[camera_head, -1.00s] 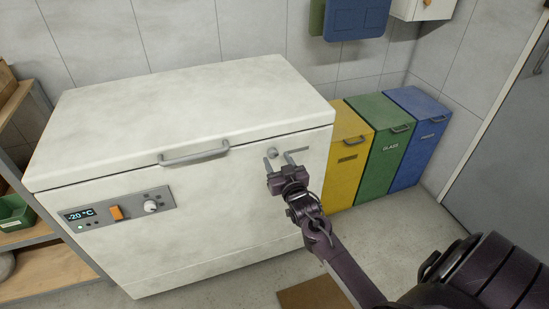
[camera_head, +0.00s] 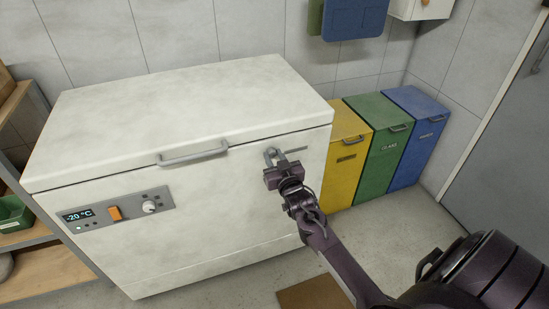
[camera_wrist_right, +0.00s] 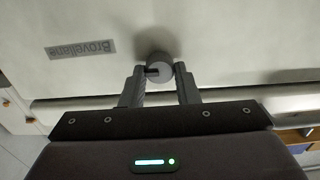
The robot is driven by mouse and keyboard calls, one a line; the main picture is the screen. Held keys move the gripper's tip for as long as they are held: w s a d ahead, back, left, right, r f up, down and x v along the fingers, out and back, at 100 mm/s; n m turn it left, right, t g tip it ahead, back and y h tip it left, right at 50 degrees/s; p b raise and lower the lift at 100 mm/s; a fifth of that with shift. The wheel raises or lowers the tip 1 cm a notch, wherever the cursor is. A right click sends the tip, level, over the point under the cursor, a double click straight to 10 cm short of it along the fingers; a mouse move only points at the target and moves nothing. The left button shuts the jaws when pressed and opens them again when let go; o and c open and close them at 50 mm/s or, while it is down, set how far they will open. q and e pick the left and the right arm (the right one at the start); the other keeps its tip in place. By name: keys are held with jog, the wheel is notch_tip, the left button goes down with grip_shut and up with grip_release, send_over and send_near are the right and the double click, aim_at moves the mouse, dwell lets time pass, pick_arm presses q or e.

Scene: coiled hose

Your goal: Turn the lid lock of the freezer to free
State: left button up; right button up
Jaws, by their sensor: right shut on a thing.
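The white chest freezer (camera_head: 200,215) stands with its lid (camera_head: 190,105) down. Its lid lock (camera_wrist_right: 158,62), a small round grey knob with a dark slot or bar, is on the front face below the lid edge. My right gripper (camera_head: 271,155) is at the upper right of the freezer front, shut on the lock. In the right wrist view, the fingers of my right gripper (camera_wrist_right: 160,74) flank the knob on both sides. In the head view the fingers mostly hide the knob. My left gripper is not in view.
A grey lid handle (camera_head: 194,154) is left of the lock, and a control panel (camera_head: 118,210) is further left. Yellow (camera_head: 346,175), green (camera_head: 378,160) and blue (camera_head: 412,145) bins stand to the right. A shelf (camera_head: 45,270) is at the left.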

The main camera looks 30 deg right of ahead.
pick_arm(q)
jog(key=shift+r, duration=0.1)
pick_arm(e)
jog(key=shift+n, duration=0.3)
jog(key=n+p, duration=0.1)
jog(key=n, duration=0.1)
jog(key=shift+r+n, duration=0.1)
jog(key=shift+n, duration=0.2)
jog(key=n+p, duration=0.1)
jog(key=n, duration=0.1)
jog(key=shift+n, duration=0.4)
jog(key=n+p, duration=0.2)
jog(key=n, duration=0.3)
jog(key=shift+a, duration=0.1)
jog(key=shift+n, duration=0.7)
jog(key=shift+n+p, duration=0.45)
jog(key=shift+n, duration=0.75)
pick_arm(q)
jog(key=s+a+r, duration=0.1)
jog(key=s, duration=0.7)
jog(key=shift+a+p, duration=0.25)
jog(key=shift+p, duration=0.05)
pick_arm(e)
jog(key=shift+f+n, duration=0.25)
jog(key=shift+n, duration=1.25)
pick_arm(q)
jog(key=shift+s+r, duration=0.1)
